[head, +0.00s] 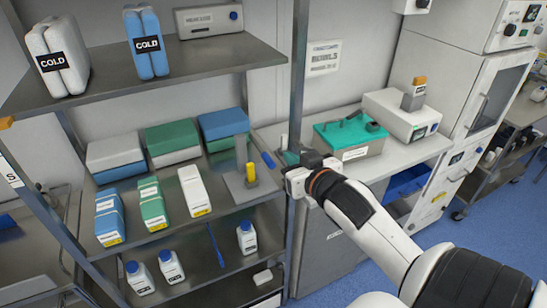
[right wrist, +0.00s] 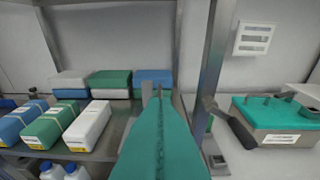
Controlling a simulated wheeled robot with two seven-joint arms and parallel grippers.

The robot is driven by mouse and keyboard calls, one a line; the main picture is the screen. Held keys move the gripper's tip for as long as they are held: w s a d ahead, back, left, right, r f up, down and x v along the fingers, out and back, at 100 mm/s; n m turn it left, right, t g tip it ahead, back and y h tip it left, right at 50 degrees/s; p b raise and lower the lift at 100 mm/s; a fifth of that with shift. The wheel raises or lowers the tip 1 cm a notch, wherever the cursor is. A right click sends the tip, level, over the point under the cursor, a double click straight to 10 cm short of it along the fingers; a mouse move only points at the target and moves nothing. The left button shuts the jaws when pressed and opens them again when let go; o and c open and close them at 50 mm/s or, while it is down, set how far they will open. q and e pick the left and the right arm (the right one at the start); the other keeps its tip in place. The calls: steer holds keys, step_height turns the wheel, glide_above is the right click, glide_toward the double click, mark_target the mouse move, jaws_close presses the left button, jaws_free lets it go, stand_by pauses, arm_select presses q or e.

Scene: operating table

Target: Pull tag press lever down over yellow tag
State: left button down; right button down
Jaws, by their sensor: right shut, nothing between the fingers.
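The tag press (head: 238,185) stands on the middle shelf at its right end, with a flat grey base and a grey upright. The yellow tag (head: 250,173) stands on its base. A blue-tipped piece (head: 268,160), perhaps the lever's handle, shows right of the upright. My right gripper (head: 288,161) is shut and empty, right of the press beside the shelf post; its fingers are partly hidden. In the right wrist view its teal fingers (right wrist: 155,115) fill the lower middle and hide most of the press; a thin grey upright (right wrist: 148,92) shows past their tips. My left gripper is out of view.
A grey shelf post (head: 297,80) rises close to my right gripper. White, green and blue boxes (head: 195,190) stand left of the press. A teal-topped box (head: 350,137) sits on the counter at right. In the right wrist view a dark handle (right wrist: 238,125) shows near the post.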

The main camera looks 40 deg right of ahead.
steer(key=w+d+f+b, duration=0.1)
steer(key=w+d+f, duration=0.1)
steer(key=w+f, duration=0.4)
steer(key=shift+w+f, duration=0.25)
steer(key=shift+w, duration=1.4)
steer(key=shift+d, duration=0.1)
